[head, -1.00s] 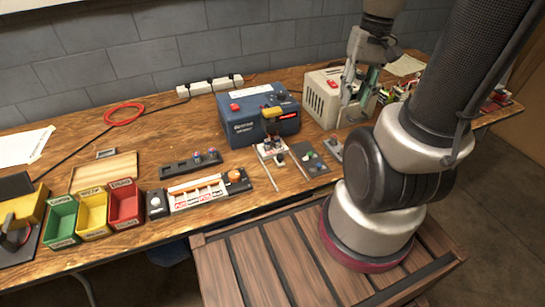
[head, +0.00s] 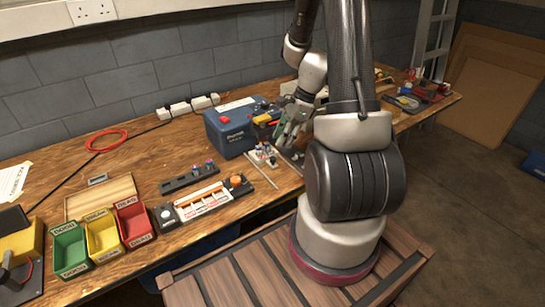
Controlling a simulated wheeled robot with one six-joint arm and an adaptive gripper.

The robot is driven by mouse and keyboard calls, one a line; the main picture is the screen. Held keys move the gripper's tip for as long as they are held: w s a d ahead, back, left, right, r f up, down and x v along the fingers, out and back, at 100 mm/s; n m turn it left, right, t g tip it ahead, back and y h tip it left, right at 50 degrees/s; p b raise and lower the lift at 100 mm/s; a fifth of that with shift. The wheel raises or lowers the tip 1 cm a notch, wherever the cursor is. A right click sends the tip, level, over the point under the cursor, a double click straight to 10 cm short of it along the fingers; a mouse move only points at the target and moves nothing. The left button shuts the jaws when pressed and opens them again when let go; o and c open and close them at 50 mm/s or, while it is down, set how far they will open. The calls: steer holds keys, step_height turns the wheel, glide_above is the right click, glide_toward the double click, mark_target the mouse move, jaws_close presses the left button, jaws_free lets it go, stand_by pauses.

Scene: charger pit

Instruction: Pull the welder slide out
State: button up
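The blue welder box (head: 228,130) stands at the back of the wooden bench, with a red button on top and a yellow part (head: 262,118) at its front right. A small pale fixture (head: 262,158) sits on the bench in front of it; I cannot tell which part is the slide. My gripper (head: 283,131) is beside the welder's right front, above the fixture, pointing down and left. Its fingers are small and partly overlapped by the clutter, so contact and opening are unclear. My arm hides part of the bench to the right.
Green (head: 71,250), yellow (head: 103,236) and red (head: 134,221) bins stand at the left. A dark strip (head: 188,179) and a white-and-orange panel (head: 202,202) lie in front of the welder. A power strip (head: 188,107) is behind.

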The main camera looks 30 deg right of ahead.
mark_target(273, 158)
steer(key=x, duration=0.7)
steer(key=shift+a+f, duration=0.2)
steer(key=shift+f, duration=0.15)
jaws_close()
